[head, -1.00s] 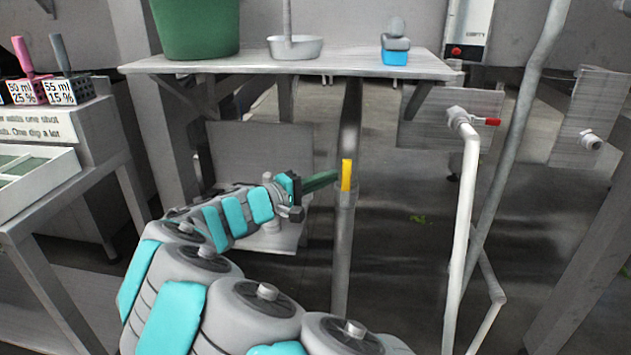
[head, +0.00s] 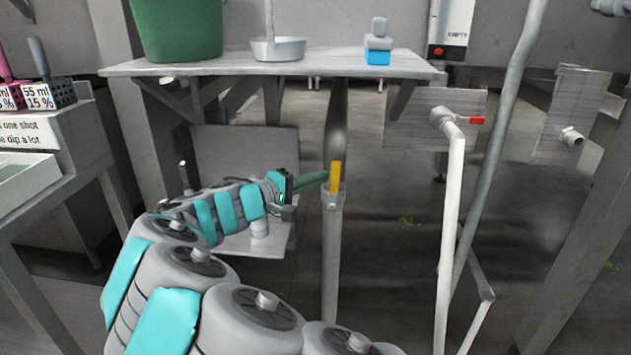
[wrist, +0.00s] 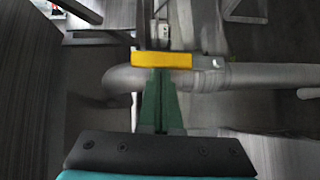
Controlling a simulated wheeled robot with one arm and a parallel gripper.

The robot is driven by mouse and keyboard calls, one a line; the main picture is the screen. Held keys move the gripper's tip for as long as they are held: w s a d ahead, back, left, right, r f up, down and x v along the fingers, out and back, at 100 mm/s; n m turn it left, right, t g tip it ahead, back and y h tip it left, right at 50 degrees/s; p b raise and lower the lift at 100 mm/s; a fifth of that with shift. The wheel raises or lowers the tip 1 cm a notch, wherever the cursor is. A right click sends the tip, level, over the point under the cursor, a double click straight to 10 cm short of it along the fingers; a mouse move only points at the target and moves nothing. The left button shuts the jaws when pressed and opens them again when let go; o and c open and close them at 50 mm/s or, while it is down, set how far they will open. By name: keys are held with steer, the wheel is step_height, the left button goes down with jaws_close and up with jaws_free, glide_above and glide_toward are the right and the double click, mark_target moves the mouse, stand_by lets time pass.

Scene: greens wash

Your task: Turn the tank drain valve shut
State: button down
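The yellow valve lever (head: 335,177) stands upright at the top of a grey vertical pipe (head: 331,250), below the shelf. In the wrist view the lever (wrist: 162,60) lies across the picture, in line with the pipe. My gripper (head: 325,178) reaches in from the left, its green fingers pointing at the lever. The fingers (wrist: 161,80) look together, with their tips at the lever's near side. They look very close to it or touching; I cannot tell which. Nothing shows held between them.
A shelf (head: 270,67) above carries a green bucket (head: 178,28), a metal pan (head: 277,48) and a blue-based item (head: 378,45). Right of the lever, a white pipe (head: 450,220) has a red-handled valve (head: 475,121). A slanted grey pipe (head: 497,130) stands beyond it.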

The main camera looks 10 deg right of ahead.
mark_target(338, 177)
steer(key=d+m+y+b, duration=0.1)
steer(key=d+y+b, duration=0.1)
steer(key=s+d+m+y+b, duration=0.1)
steer(key=shift+d+r+m+g, duration=0.1)
steer(key=shift+r+m+g, duration=0.2)
steer(key=s+d+f+m+t+y+b, duration=0.1)
steer(key=s+d+f+m+y+b, duration=0.1)
steer(key=d+f+m+y+b, duration=0.2)
steer(key=shift+s+d+f+m+y+b, duration=0.4)
steer(key=shift+d+m+y, duration=0.5)
steer(key=shift+d+y, duration=1.45)
steer(key=shift+w+a+f+y, duration=0.1)
steer(key=shift+a+y, duration=0.45)
steer(key=shift+y, duration=0.1)
